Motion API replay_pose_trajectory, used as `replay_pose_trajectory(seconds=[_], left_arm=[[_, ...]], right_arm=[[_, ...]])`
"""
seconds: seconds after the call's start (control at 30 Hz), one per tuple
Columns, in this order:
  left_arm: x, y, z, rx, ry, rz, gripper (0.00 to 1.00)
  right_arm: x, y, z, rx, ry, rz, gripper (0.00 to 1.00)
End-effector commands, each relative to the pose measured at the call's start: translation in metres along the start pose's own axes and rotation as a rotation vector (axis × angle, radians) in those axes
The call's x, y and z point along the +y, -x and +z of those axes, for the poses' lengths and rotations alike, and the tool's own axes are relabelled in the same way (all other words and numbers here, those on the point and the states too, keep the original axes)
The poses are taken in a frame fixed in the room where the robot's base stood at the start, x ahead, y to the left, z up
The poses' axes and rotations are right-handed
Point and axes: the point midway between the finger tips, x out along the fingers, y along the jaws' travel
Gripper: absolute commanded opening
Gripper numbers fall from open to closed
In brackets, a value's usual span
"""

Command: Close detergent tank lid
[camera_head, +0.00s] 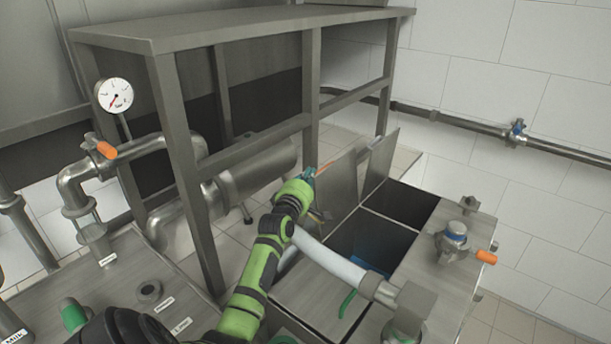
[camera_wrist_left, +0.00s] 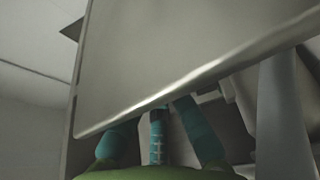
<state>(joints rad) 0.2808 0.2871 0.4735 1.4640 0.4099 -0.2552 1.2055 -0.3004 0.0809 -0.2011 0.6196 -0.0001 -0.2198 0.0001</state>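Two grey metal lids, a nearer one (camera_head: 340,187) and a farther one (camera_head: 381,162), stand raised at the left edge of open tank compartments, a nearer one (camera_head: 368,243) and a farther one (camera_head: 403,204). I cannot tell which is the detergent tank's. My left gripper (camera_head: 309,174) is at the left, outer side of the nearer lid. In the left wrist view, a metal lid panel (camera_wrist_left: 190,60) fills the upper middle. The teal fingers (camera_wrist_left: 160,135) are spread apart below its edge, their tips partly hidden behind it. My right gripper is not in view.
A grey frame with a shelf top (camera_head: 240,22) stands left of the tank. A white pipe (camera_head: 330,262) crosses in front of the compartments. A flat panel with a green handle (camera_head: 347,303) lies nearer. A blue and orange valve (camera_head: 455,240) is at the right.

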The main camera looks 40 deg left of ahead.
Motion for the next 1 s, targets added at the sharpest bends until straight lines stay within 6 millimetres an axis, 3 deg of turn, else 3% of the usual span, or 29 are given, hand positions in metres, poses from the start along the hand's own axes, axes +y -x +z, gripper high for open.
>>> replay_pose_trajectory(seconds=[0.27, 0.47, 1.0], left_arm=[[0.006, 0.003, 0.011, -0.002, -0.058, 0.020, 0.00], [0.015, 0.009, 0.030, -0.004, -0.164, 0.055, 0.00], [0.021, 0.038, 0.115, -0.002, -0.646, 0.217, 0.00]], right_arm=[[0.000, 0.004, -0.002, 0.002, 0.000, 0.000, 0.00], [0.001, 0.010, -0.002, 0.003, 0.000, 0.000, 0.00], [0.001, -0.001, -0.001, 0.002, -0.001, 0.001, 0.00]])
